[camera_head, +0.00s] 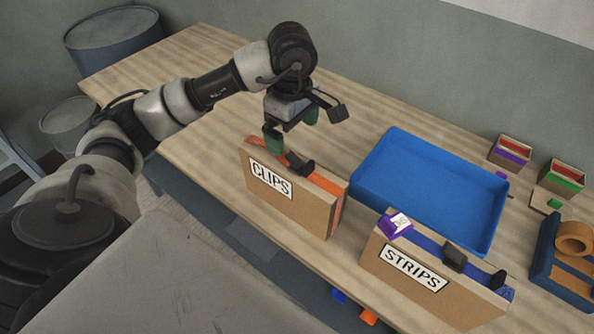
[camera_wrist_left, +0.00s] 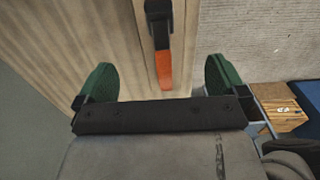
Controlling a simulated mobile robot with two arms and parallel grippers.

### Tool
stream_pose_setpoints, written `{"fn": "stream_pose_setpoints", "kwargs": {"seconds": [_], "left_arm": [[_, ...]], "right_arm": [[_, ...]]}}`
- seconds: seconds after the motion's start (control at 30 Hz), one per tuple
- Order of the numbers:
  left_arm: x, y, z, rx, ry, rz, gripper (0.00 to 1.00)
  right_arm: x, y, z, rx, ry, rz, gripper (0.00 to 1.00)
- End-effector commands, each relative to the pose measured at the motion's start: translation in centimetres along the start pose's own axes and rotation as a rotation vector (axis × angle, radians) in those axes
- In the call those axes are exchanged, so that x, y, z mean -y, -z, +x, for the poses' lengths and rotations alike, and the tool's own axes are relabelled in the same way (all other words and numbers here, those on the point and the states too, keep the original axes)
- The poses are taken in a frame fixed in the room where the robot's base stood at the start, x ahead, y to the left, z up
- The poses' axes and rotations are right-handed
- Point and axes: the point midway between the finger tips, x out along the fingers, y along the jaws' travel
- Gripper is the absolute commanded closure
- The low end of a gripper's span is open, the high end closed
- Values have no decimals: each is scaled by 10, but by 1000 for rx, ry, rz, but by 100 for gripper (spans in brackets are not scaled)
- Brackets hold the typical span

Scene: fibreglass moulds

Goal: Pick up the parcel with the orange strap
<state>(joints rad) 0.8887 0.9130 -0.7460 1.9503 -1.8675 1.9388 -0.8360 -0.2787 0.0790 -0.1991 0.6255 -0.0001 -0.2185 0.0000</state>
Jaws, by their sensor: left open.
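The parcel with the orange strap (camera_head: 293,207) is a cardboard box labelled CLIPS, upright near the front edge of the table. Its orange strap (camera_head: 322,179) runs along the top and down the right end, with a black handle (camera_head: 300,163) on top. My left gripper (camera_head: 291,128) is open, above and just behind the parcel's left end. In the left wrist view, the strap (camera_wrist_left: 163,69) shows between the green fingertips (camera_wrist_left: 161,82), with nothing held. Contact with the parcel cannot be told. My right gripper is not in view.
A blue-strapped parcel labelled STRIPS (camera_head: 407,282) stands to the right, with a purple item (camera_head: 395,224) on top. A blue tray (camera_head: 432,187) lies behind. Small boxes (camera_head: 511,152) and a tape holder (camera_head: 566,283) are at the right. The table's back left (camera_head: 185,55) is clear.

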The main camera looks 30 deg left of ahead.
Motion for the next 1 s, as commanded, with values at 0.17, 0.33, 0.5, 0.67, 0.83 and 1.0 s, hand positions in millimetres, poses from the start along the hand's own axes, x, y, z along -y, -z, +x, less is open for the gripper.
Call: {"fn": "stream_pose_setpoints", "kwargs": {"seconds": [0.17,0.33,0.5,0.67,0.83,1.0], "left_arm": [[0,0,24,1,2,0,0],[0,1,35,2,2,-1,0],[0,4,59,3,7,0,0],[-2,4,79,2,2,0,0],[-2,4,84,2,-1,1,0],[-2,4,84,2,-1,1,9]], "right_arm": [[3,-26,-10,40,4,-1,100],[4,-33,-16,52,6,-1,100],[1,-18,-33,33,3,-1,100],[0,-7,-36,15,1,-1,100],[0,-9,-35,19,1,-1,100],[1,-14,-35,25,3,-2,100]]}}
